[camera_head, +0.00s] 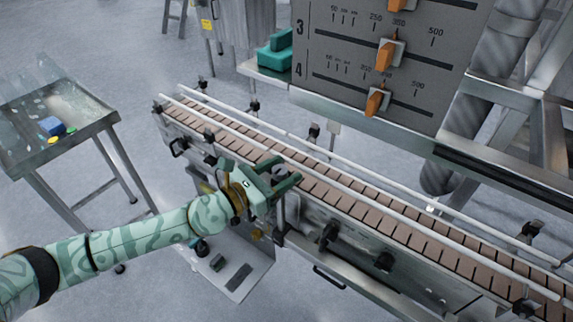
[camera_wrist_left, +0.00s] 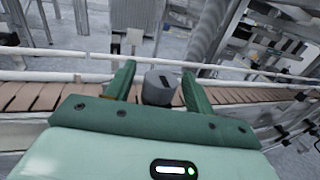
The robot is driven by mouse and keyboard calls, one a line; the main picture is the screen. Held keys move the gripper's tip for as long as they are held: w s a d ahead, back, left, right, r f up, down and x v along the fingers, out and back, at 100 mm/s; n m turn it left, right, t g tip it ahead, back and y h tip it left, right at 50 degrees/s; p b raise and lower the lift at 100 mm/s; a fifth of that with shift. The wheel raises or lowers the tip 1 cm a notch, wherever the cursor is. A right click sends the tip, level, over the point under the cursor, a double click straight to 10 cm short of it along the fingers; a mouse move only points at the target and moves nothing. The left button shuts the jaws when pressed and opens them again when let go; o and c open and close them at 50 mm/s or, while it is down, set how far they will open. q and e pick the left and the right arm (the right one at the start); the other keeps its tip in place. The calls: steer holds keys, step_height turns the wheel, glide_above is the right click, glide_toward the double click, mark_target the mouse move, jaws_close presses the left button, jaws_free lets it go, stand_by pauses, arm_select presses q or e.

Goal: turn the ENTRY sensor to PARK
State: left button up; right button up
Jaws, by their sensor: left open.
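My left gripper (camera_head: 288,170) is at the near side of the conveyor (camera_head: 400,222), over its near rail. In the left wrist view the gripper (camera_wrist_left: 160,78) has its two green fingers apart. A grey rounded knob-like part (camera_wrist_left: 158,88) with a dark slot on top shows between the fingers, with some room on the left. It may be the ENTRY sensor; no label is readable. In the head view my gripper hides this part. I cannot tell whether the fingers touch it. My right gripper is not in view.
A grey panel (camera_head: 340,88) with orange sliders and scales stands behind the conveyor. White guide rails (camera_head: 350,180) run along the belt. A side table (camera_head: 25,158) with small coloured items stands at left. A teal object (camera_head: 274,56) sits at the back. Open floor lies between table and conveyor.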

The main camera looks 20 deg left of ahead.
arm_select(q)
steer(key=shift+x, duration=0.95)
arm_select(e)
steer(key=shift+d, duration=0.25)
